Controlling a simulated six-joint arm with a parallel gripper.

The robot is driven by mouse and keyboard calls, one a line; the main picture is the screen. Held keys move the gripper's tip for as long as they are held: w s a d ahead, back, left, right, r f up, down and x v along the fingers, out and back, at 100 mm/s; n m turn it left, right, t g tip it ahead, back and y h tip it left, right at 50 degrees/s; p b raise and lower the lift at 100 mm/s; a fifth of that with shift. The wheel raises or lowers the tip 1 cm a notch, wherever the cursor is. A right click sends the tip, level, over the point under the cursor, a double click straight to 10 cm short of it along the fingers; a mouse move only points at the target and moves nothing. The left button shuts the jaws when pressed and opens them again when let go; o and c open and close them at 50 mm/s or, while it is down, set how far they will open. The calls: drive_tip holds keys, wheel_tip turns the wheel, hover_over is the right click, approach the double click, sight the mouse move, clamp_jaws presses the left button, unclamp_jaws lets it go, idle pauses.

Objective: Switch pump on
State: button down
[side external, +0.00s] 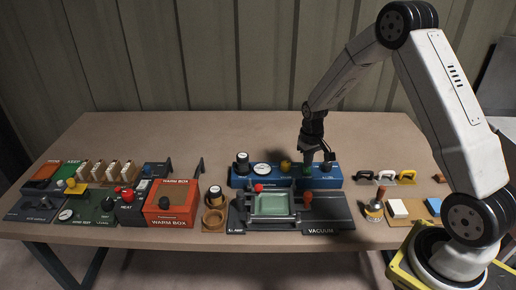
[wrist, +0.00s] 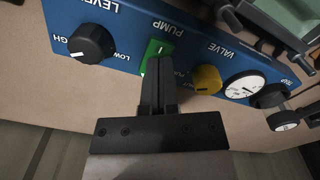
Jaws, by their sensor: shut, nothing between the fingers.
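The pump switch is a green rocker (wrist: 153,48) under the word PUMP on a blue panel (wrist: 120,58), which appears upside down in the wrist view. A white mark shows on the rocker's visible part. My gripper (wrist: 160,62) is shut and empty, its fingertips over the rocker and hiding part of it. I cannot tell whether they touch or press it. In the side view my gripper (side external: 309,161) points down at the blue panel (side external: 239,181), and the switch there is mostly hidden.
A black level knob (wrist: 92,43) and a yellow valve knob (wrist: 206,79) flank the switch closely. A dial gauge (wrist: 244,87) is beyond the valve. In front of the panel stands a vacuum unit with a green tray (side external: 272,206). An orange warm box (side external: 172,204) is left.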

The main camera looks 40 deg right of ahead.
sight(307, 171)
drive_tip(key=shift+r, duration=2.75)
drive_tip(key=s+a+r+n+t, duration=0.2)
drive_tip(key=s+a+r+n, duration=0.1)
drive_tip(key=s+a, duration=1.1)
drive_tip(key=shift+a+r+t, duration=0.3)
drive_tip(key=shift+a+r, duration=0.35)
